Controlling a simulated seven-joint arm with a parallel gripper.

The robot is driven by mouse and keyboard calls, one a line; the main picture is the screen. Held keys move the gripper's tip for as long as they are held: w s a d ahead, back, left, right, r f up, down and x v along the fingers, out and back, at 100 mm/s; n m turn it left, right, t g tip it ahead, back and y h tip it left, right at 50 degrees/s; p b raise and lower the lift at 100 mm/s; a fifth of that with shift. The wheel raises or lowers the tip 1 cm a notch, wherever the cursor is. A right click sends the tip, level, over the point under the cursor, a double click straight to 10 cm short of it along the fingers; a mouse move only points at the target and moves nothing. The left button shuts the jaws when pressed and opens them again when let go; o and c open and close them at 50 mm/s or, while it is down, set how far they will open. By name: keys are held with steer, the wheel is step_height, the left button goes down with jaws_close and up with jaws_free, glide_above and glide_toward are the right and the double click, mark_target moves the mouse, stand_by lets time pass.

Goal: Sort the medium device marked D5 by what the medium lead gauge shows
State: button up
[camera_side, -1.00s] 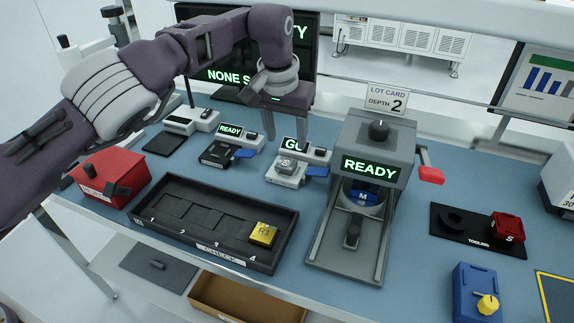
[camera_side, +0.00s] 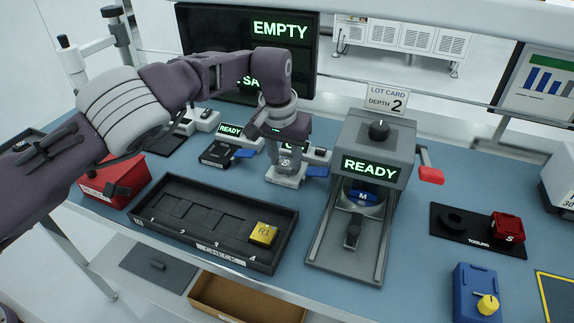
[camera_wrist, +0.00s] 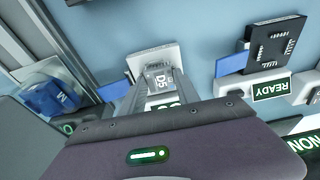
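The grey device marked D5 (camera_wrist: 160,78) sits on the pale plate of the middle gauge (camera_side: 284,180). My gripper (camera_side: 286,160) is lowered over it, fingers pointing down on both sides of the device; the wrist view shows the fingers (camera_wrist: 158,88) straddling it. Whether they press on it or stand just clear cannot be told. The gauge's green readout (camera_wrist: 165,104) is mostly hidden by my gripper, with only part of its letters showing.
A gauge reading READY (camera_side: 230,131) with a black fixture is to the left. The press, also READY (camera_side: 370,168), holds a blue block marked M (camera_side: 363,197) on the right. The black CHECK tray (camera_side: 165,222) holds yellow R1 (camera_side: 264,233) in slot 4. A red box (camera_side: 115,180) is left.

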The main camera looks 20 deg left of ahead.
steer(key=shift+r, duration=2.55)
jaws_close()
steer(key=shift+a+r, duration=0.25)
steer(key=shift+a, duration=0.05)
steer(key=s+a+r+n, duration=0.1)
steer(key=s+a+r, duration=0.3)
steer(key=s+a, duration=0.15)
glide_above(197, 214)
steer(key=shift+m, duration=0.4)
steer(key=f, duration=1)
steer(key=shift+s+f, duration=0.3)
steer(key=shift+s, duration=0.1)
